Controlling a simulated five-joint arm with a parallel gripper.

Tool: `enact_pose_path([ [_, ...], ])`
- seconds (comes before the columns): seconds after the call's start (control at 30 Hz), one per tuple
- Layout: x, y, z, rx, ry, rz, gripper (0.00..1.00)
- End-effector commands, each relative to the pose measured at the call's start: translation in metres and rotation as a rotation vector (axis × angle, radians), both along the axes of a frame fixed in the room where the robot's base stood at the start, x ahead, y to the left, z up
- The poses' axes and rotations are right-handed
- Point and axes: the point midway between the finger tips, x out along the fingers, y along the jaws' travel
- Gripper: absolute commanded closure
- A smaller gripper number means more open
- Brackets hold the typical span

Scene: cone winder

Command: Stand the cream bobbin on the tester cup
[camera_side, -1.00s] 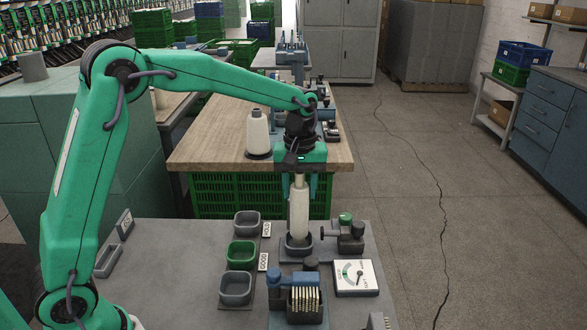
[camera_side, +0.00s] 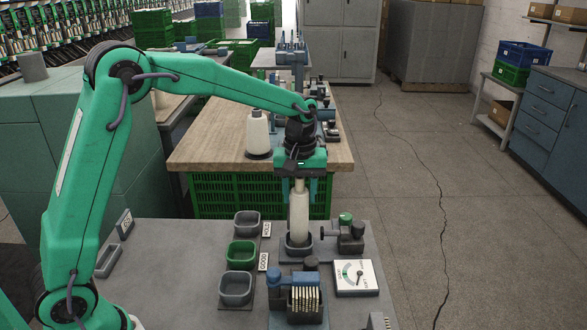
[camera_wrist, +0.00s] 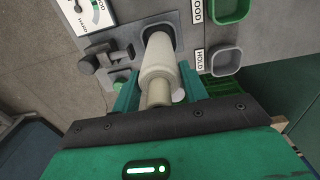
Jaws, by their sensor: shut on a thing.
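The cream bobbin (camera_side: 299,213) stands upright, with its lower end inside the dark tester cup (camera_side: 297,249) on the grey bench. It also shows in the wrist view (camera_wrist: 157,65), its far end in the cup (camera_wrist: 160,32). My gripper (camera_side: 300,186) is above the cup, shut on the bobbin's upper end. In the wrist view its green fingers (camera_wrist: 158,98) lie on either side of the bobbin. The bobbin's lowest part is hidden by the cup's wall.
A dial gauge (camera_side: 356,277) and a knobbed fixture (camera_side: 345,234) stand right of the cup. Grey and green trays (camera_side: 241,254) are at its left. A pin block (camera_side: 304,301) is in front. A yarn cone (camera_side: 258,133) stands on the wooden table behind.

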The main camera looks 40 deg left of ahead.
Motion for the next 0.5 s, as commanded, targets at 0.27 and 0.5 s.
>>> enact_pose_path([
  [0.27, -0.0002, 0.0001, -0.0054, 0.001, 0.001, 0.000, 0.77],
  [0.5, -0.0003, 0.0000, -0.0097, 0.000, 0.000, 0.000, 0.77],
])
